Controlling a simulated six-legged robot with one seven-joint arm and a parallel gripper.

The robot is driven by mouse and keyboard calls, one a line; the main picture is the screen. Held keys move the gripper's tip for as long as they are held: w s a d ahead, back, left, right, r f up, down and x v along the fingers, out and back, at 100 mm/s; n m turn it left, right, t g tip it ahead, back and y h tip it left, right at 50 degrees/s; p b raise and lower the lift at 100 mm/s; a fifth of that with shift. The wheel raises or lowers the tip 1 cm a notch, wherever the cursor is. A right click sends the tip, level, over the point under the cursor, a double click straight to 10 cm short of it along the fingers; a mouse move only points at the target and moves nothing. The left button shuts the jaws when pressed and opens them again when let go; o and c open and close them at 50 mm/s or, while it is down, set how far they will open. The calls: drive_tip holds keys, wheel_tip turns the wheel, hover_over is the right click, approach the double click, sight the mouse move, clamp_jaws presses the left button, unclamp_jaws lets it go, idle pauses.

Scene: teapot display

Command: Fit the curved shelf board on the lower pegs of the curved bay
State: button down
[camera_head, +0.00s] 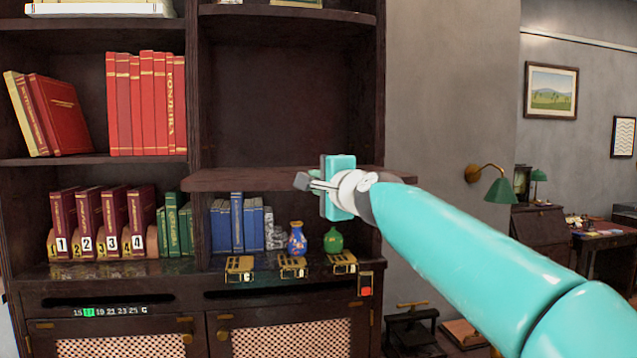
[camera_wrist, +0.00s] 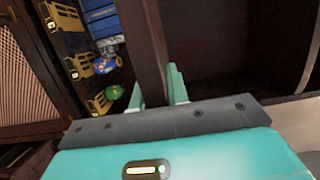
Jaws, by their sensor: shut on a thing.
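The dark brown shelf board (camera_head: 250,180) lies roughly level across the right-hand bay (camera_head: 285,95), above the blue books and vases. Its left end overlaps the middle upright and its right end reaches past the right upright, so it appears to stand forward of the bay. My gripper (camera_head: 314,184) is shut on the board's front edge, right of its middle. In the wrist view, my gripper's teal fingers (camera_wrist: 157,88) sit on both sides of the board (camera_wrist: 143,38). The lower pegs are not visible. I cannot tell whether the board touches the uprights.
Blue books (camera_head: 236,222), a blue vase (camera_head: 297,239) and a green vase (camera_head: 333,241) stand below the board. Brass label holders (camera_head: 292,267) line the ledge. A green wall lamp (camera_head: 500,190) is at right. The bay above the board is empty.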

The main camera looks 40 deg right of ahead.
sight(306, 169)
drive_tip(key=shift+w+d+r, duration=0.1)
drive_tip(key=shift+w+d, duration=1.3)
drive_tip(key=shift+w, duration=0.8)
drive_tip(key=shift+w+d+r, duration=0.1)
drive_tip(key=shift+w+d, duration=1.35)
drive_tip(key=shift+w, duration=0.7)
drive_tip(key=shift+w+d, duration=1.4)
drive_tip(key=shift+w, duration=0.8)
idle(1.5)
